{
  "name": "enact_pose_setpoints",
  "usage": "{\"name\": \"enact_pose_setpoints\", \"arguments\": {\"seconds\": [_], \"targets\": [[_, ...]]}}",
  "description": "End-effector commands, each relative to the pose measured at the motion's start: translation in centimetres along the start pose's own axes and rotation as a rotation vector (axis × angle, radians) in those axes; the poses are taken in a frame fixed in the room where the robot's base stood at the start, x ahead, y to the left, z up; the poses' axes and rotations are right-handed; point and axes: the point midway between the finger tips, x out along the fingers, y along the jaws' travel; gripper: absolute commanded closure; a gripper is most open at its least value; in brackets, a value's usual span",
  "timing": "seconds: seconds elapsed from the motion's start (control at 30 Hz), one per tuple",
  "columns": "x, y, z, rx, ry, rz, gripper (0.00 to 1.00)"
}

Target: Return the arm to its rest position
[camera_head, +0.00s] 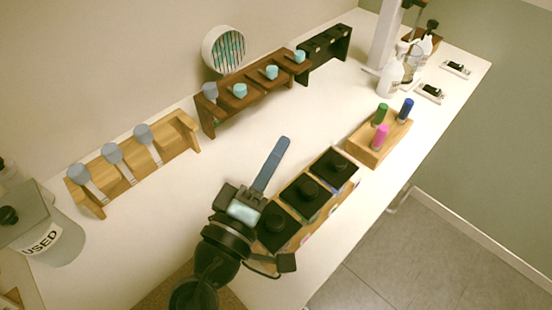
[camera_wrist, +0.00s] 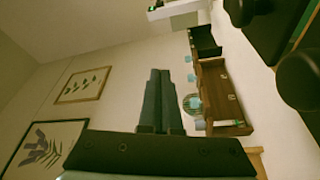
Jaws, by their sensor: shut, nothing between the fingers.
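My gripper (camera_head: 283,145) is shut and empty above the white counter, left of a row of black-lidded boxes in the head view. Its two dark fingers lie together in the wrist view (camera_wrist: 160,75), with the wall behind them. My arm comes in from the bottom of the head view, over the counter's near edge and beside the nearest box. The fingertips touch nothing that I can see.
Black-lidded boxes (camera_head: 305,188) stand close right of my arm. A light wooden rack (camera_head: 180,130) and a dark wooden rack (camera_head: 237,107) line the wall. A wooden block (camera_head: 364,150) with coloured bottles stands right. A "USED" bin (camera_head: 62,250) stands left. The counter's middle is bare.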

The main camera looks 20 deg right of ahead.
Motion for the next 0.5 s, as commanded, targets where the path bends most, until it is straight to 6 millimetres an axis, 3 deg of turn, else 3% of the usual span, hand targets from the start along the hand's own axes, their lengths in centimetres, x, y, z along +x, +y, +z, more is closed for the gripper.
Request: {"name": "enact_pose_setpoints", "arguments": {"seconds": [0.03,0.2,0.5], "targets": [[-1.8,-1.7,-0.3,-0.004,0.013,-0.011,1.0],[-5.3,-2.8,-1.2,-0.002,0.011,-0.009,1.0],[-8.6,-3.6,-2.0,-0.002,0.008,-0.007,1.0]]}}
